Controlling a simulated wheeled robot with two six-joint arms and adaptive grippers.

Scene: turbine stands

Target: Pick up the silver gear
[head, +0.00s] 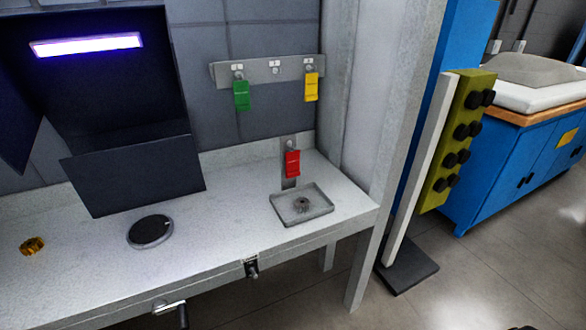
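A small grey, silver-looking gear (301,205) lies in a shallow grey metal tray (318,211) at the right end of the bench. It is small and dark in the picture, so its fine shape is hard to make out. A gold gear (32,246) lies on the bench at the far left. Neither of my grippers shows in the head view.
A round dark disc (150,231) lies on the light bench (225,225). A dark box with a purple light (86,44) stands behind it. A red tag (292,163) hangs behind the tray; green (241,95) and yellow (311,87) tags hang above. Grey posts border the right.

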